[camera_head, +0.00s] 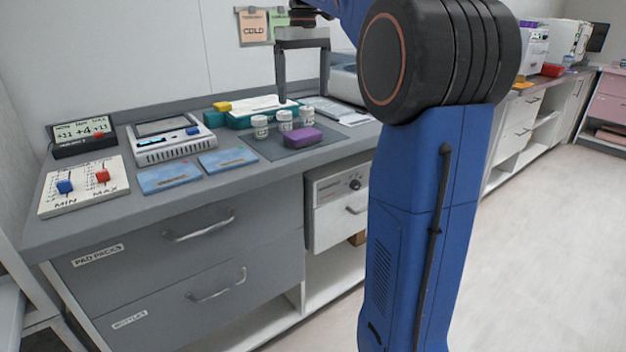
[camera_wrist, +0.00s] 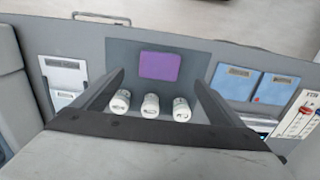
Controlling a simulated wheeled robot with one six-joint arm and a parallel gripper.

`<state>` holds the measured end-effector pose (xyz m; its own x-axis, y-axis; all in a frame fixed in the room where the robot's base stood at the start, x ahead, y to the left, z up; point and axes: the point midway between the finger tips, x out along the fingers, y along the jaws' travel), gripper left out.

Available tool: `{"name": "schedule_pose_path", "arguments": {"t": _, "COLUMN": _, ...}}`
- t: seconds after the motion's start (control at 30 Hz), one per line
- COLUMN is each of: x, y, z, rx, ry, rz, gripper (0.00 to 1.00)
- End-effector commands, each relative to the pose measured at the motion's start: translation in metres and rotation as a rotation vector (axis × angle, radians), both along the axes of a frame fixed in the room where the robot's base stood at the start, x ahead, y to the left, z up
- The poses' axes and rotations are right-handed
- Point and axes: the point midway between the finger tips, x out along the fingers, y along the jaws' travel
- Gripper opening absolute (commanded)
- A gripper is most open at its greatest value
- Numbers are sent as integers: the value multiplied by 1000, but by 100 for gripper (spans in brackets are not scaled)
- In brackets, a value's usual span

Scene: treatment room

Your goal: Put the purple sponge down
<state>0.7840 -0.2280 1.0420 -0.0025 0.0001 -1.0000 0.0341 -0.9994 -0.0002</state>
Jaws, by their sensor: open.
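The purple sponge (camera_head: 304,137) lies flat on a dark grey mat (camera_head: 268,149) on the counter, in front of several small white jars. In the wrist view the sponge (camera_wrist: 159,66) rests near the far edge of the mat (camera_wrist: 125,57), apart from the fingers. My gripper (camera_head: 304,98) is open and empty, raised above the counter behind the sponge. In the wrist view its two fingers (camera_wrist: 157,82) are spread wide, with nothing between them touching.
Three white jars (camera_wrist: 151,104) stand on the mat close to the sponge. Blue packs (camera_head: 227,160) lie left of the mat. A teal tray (camera_head: 238,121) sits behind. A device (camera_head: 168,139) and a slider board (camera_head: 84,187) fill the left counter.

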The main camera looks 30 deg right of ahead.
Motion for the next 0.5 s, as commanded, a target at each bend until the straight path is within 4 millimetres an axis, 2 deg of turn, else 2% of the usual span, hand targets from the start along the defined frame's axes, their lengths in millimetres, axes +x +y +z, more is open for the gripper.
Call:
{"name": "schedule_pose_path", "arguments": {"t": 0.13, "x": -7, "y": 6, "z": -2, "rx": -3, "ry": -10, "rz": 1, "gripper": 92}}
{"name": "schedule_pose_path", "arguments": {"t": 0.23, "x": -21, "y": 19, "z": -8, "rx": -9, "ry": -31, "rz": 0, "gripper": 92}}
{"name": "schedule_pose_path", "arguments": {"t": 0.5, "x": -85, "y": 68, "z": -49, "rx": -25, "ry": -120, "rz": -6, "gripper": 92}}
